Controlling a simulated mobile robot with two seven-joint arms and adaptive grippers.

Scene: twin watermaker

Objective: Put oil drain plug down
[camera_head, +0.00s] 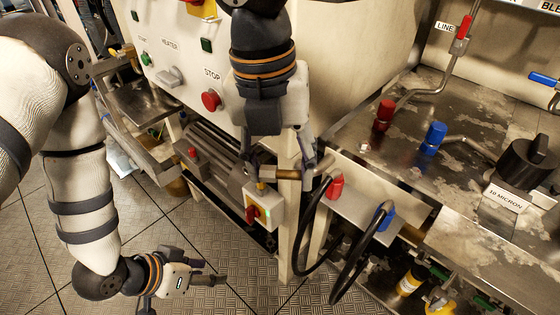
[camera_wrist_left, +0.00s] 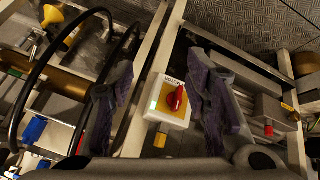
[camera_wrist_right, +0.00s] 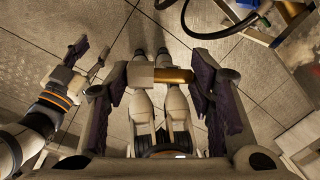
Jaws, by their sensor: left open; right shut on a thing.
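In the right wrist view the plug (camera_wrist_right: 174,75) spans between the two dark fingers of the right gripper (camera_wrist_right: 160,78), above the floor. My left gripper (camera_head: 192,282) is open and empty, low over the floor at the lower left. The left gripper's fingers (camera_wrist_left: 158,90) also show apart in the left wrist view, with nothing held between them.
A red rotary switch on a yellow plate (camera_head: 253,213) is just below the plug. Black hoses (camera_head: 305,232) with red and blue fittings hang to the right. A steel counter (camera_head: 400,150) with red and blue valves stands at right. Tiled floor (camera_head: 190,225) is clear at lower left.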

